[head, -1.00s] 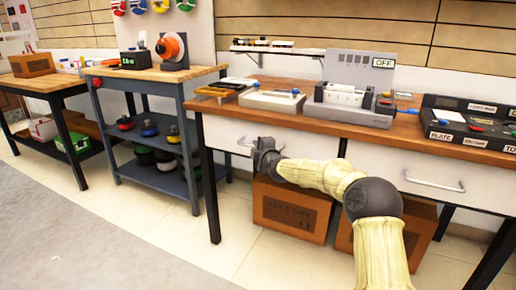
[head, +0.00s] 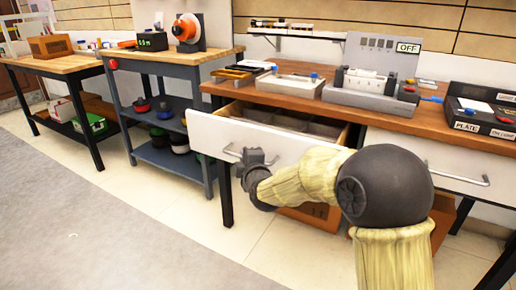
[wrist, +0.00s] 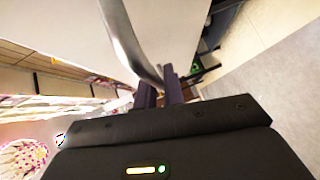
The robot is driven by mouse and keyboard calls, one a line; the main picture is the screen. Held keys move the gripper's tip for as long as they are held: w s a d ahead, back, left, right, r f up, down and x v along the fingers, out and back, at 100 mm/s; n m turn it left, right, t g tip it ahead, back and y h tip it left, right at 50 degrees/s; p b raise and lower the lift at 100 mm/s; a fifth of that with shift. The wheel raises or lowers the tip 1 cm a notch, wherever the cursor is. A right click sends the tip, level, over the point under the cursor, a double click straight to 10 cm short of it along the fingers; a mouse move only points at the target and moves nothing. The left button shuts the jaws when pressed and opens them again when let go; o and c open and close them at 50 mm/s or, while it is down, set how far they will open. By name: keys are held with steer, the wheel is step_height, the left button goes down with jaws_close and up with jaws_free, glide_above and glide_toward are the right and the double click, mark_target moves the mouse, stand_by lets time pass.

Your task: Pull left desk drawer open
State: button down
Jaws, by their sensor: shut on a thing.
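The left desk drawer (head: 270,142) has a white front and stands partly out of the wooden desk (head: 310,97). Its inside shows grey compartments behind the front. My gripper (head: 246,155) is at the drawer's metal handle, which is mostly hidden by the gripper in the head view. In the wrist view the handle (wrist: 128,42) runs down to between the two dark fingers (wrist: 160,92), and my gripper is shut on it. The right drawer (head: 440,160) is closed, with its own metal handle (head: 460,177).
A cardboard box (head: 312,214) sits on the floor under the open drawer. A grey shelved cart (head: 165,110) stands left of the desk. Several devices and trays stand on the desk top. The floor (head: 150,220) in front is clear.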

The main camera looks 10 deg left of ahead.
steer(key=shift+s+a, duration=0.2)
steer(key=shift+s, duration=0.55)
steer(key=shift+s+a, duration=0.2)
steer(key=shift+s, duration=0.6)
steer(key=shift+s+a, duration=0.2)
steer(key=shift+s, duration=0.55)
steer(key=c, duration=1.5)
jaws_free()
steer(key=p+v, duration=0.4)
steer(key=v, duration=1.3)
steer(key=shift+s+d+p, duration=0.1)
steer(key=shift+s+p, duration=0.05)
steer(key=shift+p, duration=0.2)
